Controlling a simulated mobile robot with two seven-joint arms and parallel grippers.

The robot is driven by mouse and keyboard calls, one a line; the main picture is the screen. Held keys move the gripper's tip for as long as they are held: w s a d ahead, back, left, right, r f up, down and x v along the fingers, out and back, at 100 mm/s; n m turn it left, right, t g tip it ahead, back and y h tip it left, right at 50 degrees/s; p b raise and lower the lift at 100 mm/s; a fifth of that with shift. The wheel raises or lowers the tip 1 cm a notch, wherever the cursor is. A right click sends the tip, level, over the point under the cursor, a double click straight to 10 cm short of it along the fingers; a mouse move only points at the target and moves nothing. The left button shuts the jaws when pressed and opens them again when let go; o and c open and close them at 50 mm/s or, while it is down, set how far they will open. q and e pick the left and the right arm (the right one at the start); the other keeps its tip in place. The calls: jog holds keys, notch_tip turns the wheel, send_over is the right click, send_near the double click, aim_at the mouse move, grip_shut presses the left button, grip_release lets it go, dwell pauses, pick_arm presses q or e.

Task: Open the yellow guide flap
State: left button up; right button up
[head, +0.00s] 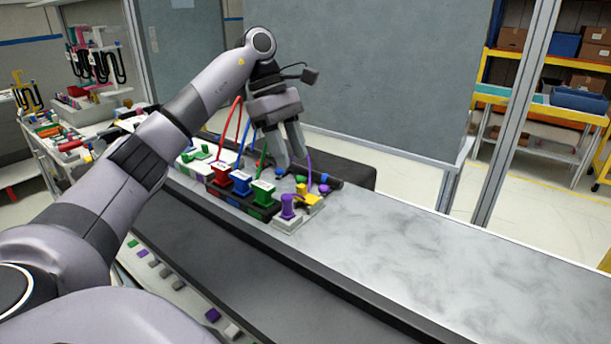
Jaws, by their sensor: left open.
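The yellow guide flap (307,195) is a small yellow piece at the right end of the dashboard module (290,222), behind a purple connector (287,207). Part of the flap looks raised, but it is too small to tell its exact angle. My left gripper (290,164) points down over the back of the module, behind the green block and to the left of the flap. Its fingers are apart, with nothing seen between them. I cannot tell whether a finger touches anything. My right gripper is not in view.
Red (221,173), blue (242,182) and green (263,192) blocks with upright cables stand left of the flap. A purple cable (309,165) rises close to the gripper's right finger. The grey worktop (430,245) on the right is clear. A grey panel (370,75) stands behind.

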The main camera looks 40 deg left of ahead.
aim_at(301, 185)
pick_arm(q)
jog(key=b+x, duration=0.1)
jog(key=x, duration=0.2)
jog(key=shift+s+d+f, duration=0.15)
jog(key=shift+f, duration=0.2)
jog(key=shift+x, duration=1.25)
grip_shut()
